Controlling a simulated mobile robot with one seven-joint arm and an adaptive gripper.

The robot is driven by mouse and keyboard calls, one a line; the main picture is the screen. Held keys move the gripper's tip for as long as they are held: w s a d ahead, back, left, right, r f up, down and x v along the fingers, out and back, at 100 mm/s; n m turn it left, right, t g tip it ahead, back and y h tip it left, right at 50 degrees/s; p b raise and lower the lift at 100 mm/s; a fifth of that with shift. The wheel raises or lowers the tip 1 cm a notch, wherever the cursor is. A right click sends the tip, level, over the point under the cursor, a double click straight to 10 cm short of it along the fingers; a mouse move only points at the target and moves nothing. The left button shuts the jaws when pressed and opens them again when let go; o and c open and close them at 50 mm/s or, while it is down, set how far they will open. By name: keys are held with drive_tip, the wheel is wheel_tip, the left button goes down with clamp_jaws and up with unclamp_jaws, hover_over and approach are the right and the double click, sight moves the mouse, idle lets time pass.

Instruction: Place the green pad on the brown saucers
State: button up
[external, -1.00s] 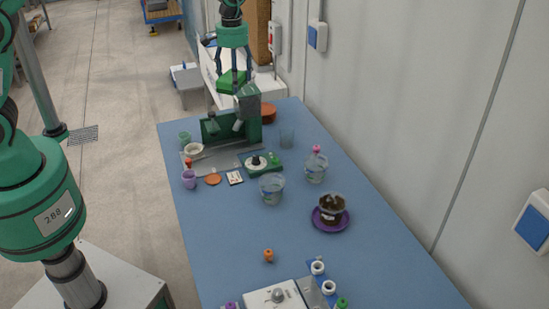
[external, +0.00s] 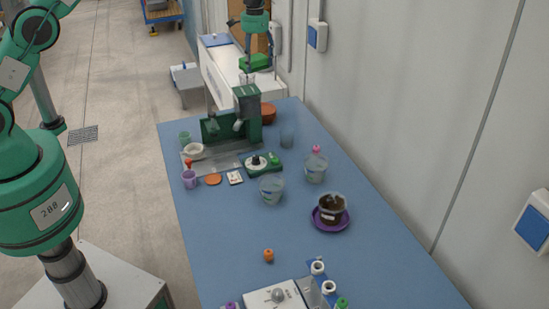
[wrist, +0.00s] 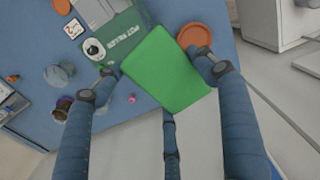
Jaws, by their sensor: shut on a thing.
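The green pad (external: 253,63) hangs in my gripper (external: 257,55), high beyond the far end of the blue table. In the wrist view the pad (wrist: 167,72) is a flat rectangle between my fingertips. The brown saucers (external: 267,113) are a round reddish-brown stack at the far table edge, right of the green machine and partly hidden by it. They also show in the wrist view (wrist: 195,36), just beyond the pad's upper right edge. The pad is apart from them.
The tall green potting machine (external: 248,110) stands left of the saucers. A clear cup (external: 287,138) stands nearer the camera. Behind the table is a white bench (external: 230,68). A potted purple saucer (external: 320,223) and a clear bottle (external: 316,168) stand on the right.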

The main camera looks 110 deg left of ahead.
sight(257, 57)
drive_tip(key=s+a+f+m+p, duration=0.1)
drive_tip(key=s+a+f+m, duration=0.2)
drive_tip(key=a, duration=0.5)
wheel_tip(257, 57, down, 10)
drive_tip(key=shift+s+f, duration=0.2)
drive_tip(key=shift+s, duration=0.1)
drive_tip(key=shift+d, duration=0.15)
drive_tip(key=shift+f, duration=3.15)
drive_tip(key=shift+f, duration=0.1)
drive_tip(key=shift+f+p, duration=0.3)
drive_tip(key=shift+f, duration=1.5)
drive_tip(key=shift+f, duration=0.1)
